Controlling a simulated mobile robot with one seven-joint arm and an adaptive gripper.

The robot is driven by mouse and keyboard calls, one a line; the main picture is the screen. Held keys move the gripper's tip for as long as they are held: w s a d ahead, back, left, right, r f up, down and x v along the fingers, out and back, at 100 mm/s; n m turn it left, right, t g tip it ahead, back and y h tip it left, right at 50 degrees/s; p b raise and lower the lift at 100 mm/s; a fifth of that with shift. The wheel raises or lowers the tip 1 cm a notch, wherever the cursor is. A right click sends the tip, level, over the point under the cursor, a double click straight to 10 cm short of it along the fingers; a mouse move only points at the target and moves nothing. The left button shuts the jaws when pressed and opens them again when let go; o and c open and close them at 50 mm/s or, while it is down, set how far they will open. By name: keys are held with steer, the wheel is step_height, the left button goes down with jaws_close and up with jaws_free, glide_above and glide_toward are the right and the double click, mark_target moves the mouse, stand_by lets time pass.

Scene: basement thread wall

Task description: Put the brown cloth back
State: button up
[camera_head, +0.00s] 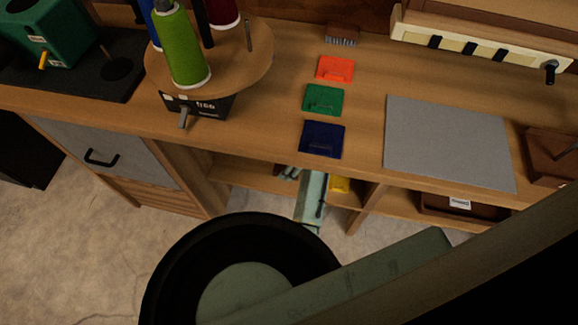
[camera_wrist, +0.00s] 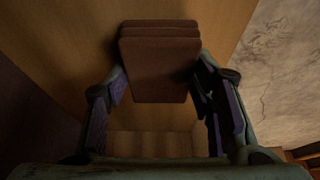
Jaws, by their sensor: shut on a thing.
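The brown cloth (camera_wrist: 158,72) shows in the wrist view as a dark brown folded block with several stacked layers. It lies between the two fingers of my gripper (camera_wrist: 160,92), one at each side, and my gripper is shut on it. A wooden surface lies behind and around the cloth. In the head view, my forearm (camera_head: 311,198) reaches in under the front edge of the bench, at the open shelf. The bench top hides my fingers and the cloth there.
The bench top holds orange (camera_head: 335,68), green (camera_head: 324,100) and blue (camera_head: 322,139) squares, a grey mat (camera_head: 450,143) and a round thread stand (camera_head: 240,67).

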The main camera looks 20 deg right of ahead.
steer(key=shift+f, duration=0.35)
steer(key=shift+f, duration=0.1)
steer(key=o, duration=1.1)
steer(key=v, duration=1.2)
